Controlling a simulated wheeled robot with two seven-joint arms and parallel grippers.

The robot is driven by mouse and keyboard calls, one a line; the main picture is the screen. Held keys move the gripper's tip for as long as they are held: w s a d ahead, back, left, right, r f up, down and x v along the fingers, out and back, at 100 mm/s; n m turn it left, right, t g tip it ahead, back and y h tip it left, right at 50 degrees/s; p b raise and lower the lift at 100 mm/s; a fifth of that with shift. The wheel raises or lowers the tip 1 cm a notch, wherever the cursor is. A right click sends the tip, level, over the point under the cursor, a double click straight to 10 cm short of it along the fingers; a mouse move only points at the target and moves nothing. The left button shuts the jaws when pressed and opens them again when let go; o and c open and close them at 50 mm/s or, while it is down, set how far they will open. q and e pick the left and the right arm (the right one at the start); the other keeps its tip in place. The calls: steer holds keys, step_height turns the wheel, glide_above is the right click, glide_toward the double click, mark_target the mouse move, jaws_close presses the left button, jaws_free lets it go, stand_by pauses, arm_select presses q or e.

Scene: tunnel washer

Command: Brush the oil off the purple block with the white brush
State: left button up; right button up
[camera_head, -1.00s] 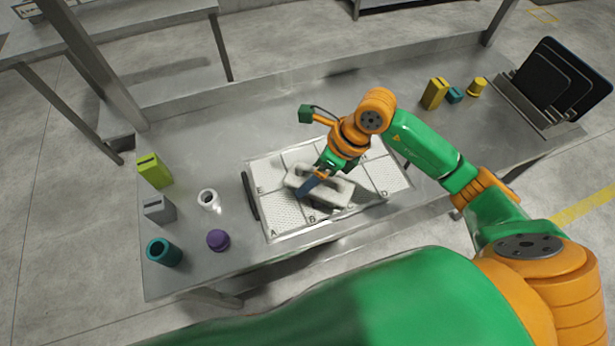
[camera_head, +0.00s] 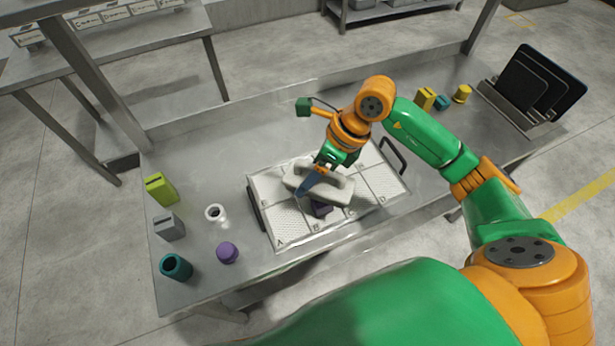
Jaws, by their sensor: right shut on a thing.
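The white brush (camera_head: 337,189) is held by my right gripper (camera_head: 316,182) over the middle of the tray (camera_head: 264,184). The gripper's fingers are shut on the brush. A dark purple block (camera_head: 320,209) is on the tray directly below the brush. The brush and gripper cover most of the block, so its oil cannot be made out. Whether the brush touches the block is hard to tell. My left gripper is not in view.
A purple round piece (camera_head: 227,253), a white ring (camera_head: 215,213), a teal cylinder (camera_head: 176,267), a grey block (camera_head: 169,226) and a lime block (camera_head: 161,189) stand left of the tray. A rack with dark panels (camera_head: 540,82) stands at the right.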

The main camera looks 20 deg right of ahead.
step_height(320, 180, up, 2)
steer(key=shift+a+r+p, duration=0.1)
steer(key=shift+a+p, duration=0.05)
steer(key=shift+p, duration=0.35)
steer(key=shift+r, duration=0.3)
